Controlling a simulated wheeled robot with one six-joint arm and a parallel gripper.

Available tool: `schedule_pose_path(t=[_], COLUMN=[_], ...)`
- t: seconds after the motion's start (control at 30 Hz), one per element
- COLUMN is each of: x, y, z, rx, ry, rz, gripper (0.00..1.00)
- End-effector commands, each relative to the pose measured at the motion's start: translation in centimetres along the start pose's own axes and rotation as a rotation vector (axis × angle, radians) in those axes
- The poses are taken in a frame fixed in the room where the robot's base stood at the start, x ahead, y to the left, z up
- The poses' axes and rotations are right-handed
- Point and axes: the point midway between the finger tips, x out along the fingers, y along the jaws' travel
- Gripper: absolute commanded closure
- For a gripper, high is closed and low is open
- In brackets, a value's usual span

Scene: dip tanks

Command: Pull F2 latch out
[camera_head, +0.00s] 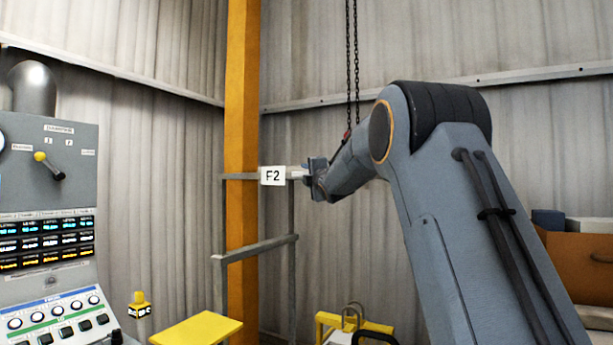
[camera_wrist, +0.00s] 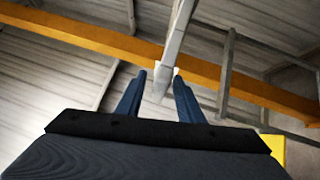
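A white plate marked F2 (camera_head: 272,175) sits on a grey metal frame beside the orange post. A short pale bar (camera_head: 296,172) runs right from the plate toward my gripper (camera_head: 309,176). In the wrist view my gripper (camera_wrist: 160,76) is open, with its two blue fingers apart. A grey bar (camera_wrist: 172,55) comes down from the top, and its end lies between the fingertips in the picture. I cannot tell whether either finger touches it. Which part is the latch itself is not clear.
An orange post (camera_head: 242,120) stands behind the grey frame (camera_head: 255,249). A control panel (camera_head: 48,185) is at the left. Chains (camera_head: 352,60) hang behind my arm. A yellow box top (camera_head: 198,331) and a yellow frame (camera_head: 325,322) are low in front.

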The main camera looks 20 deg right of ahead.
Motion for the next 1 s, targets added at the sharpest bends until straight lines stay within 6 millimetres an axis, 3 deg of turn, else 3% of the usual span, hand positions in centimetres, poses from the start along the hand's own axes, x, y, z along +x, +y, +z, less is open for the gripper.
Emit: schedule_pose_path(t=[0.17, 0.63, 1.0], x=[-0.8, -6.8, -7.8], y=[-0.1, 0.0, 0.0], z=[0.0, 0.0, -0.1], rx=[0.000, 0.000, 0.000], ry=[0.000, 0.000, 0.001], rz=[-0.001, 0.001, 0.001], gripper=[0.66, 0.66, 0.66])
